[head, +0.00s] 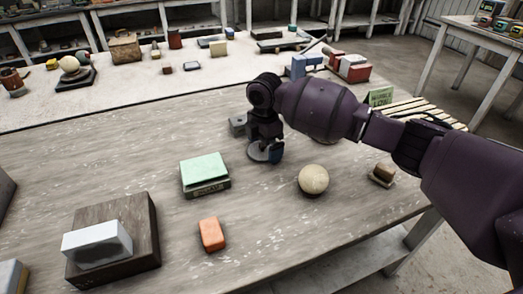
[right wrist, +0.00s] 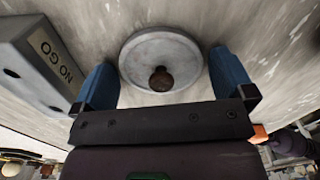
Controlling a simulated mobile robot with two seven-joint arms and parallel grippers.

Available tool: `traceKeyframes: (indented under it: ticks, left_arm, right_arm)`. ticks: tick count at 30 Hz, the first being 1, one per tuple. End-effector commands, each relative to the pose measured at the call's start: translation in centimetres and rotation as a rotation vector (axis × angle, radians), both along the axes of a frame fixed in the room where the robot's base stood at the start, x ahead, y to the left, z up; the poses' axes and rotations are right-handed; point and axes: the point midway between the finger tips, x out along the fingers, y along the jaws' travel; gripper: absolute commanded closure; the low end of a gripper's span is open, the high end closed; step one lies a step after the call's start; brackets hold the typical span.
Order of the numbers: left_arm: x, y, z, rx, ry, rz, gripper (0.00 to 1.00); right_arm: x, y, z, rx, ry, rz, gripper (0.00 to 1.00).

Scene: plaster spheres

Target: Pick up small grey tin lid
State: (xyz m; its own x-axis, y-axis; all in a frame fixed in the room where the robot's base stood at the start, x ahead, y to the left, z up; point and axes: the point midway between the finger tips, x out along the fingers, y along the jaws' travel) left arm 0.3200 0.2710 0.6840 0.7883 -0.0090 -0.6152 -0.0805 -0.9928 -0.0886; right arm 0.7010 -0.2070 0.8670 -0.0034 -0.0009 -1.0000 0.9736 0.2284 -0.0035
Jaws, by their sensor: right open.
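The small grey tin lid (right wrist: 140,48) is a flat grey disc with a dark brown round knob (right wrist: 161,79). It lies on the worn wooden table in the right wrist view. In the head view, part of the lid (head: 258,154) shows beneath my right gripper (head: 266,150). My right gripper (right wrist: 162,84) is open, with one blue finger on each side of the lid's near part and the knob between them. Nothing is held. I cannot tell whether the fingers touch the lid. My left gripper is not in view.
A pale sphere (head: 313,179) sits to the right, a green-topped box (head: 205,172) to the left, and an orange block (head: 212,234) nearer.

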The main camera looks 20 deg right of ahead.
Motion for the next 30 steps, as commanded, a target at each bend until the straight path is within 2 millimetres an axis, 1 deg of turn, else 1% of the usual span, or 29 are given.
traceKeyframes:
  ticks: [1,7,8,12,14,20,23,26,29,30]
  left_arm:
    - [0.2,0.0,0.1,-0.001,-0.005,-0.001,0.00]
    - [0.8,-0.2,0.6,-0.004,-0.021,0.000,0.00]
    - [0.8,-0.2,0.6,-0.004,-0.021,0.000,0.00]
    - [0.7,-0.2,0.5,-0.007,-0.017,0.004,0.00]
    - [0.6,-0.3,0.4,-0.008,-0.014,0.006,0.00]
    - [0.1,-0.2,0.1,-0.010,-0.003,0.011,0.00]
    - [0.0,-0.2,0.1,-0.009,-0.001,0.012,0.00]
    - [0.0,-0.1,0.4,-0.009,-0.004,0.013,0.00]
    - [0.1,-0.1,0.9,-0.007,-0.012,0.012,0.00]
    - [0.2,-0.1,1.1,-0.007,-0.015,0.011,0.00]
  right_arm:
    - [0.0,0.0,-0.3,0.000,0.000,0.000,0.00]
    - [0.0,0.0,-0.1,0.001,-0.003,0.000,0.00]
    - [0.0,0.0,-0.1,0.001,-0.003,0.000,0.03]
    - [0.0,0.0,-0.1,0.001,-0.003,0.000,0.24]
    - [0.0,0.0,-0.1,0.001,-0.003,0.000,0.32]
    - [0.0,0.0,-0.1,0.001,-0.003,0.000,0.33]
    - [0.1,0.0,0.3,0.001,-0.004,0.000,0.33]
    - [0.1,0.0,1.3,0.001,-0.007,0.000,0.33]
    - [0.1,0.0,3.2,0.001,-0.010,0.000,0.33]
    - [0.1,0.0,4.1,0.003,-0.012,0.000,0.33]
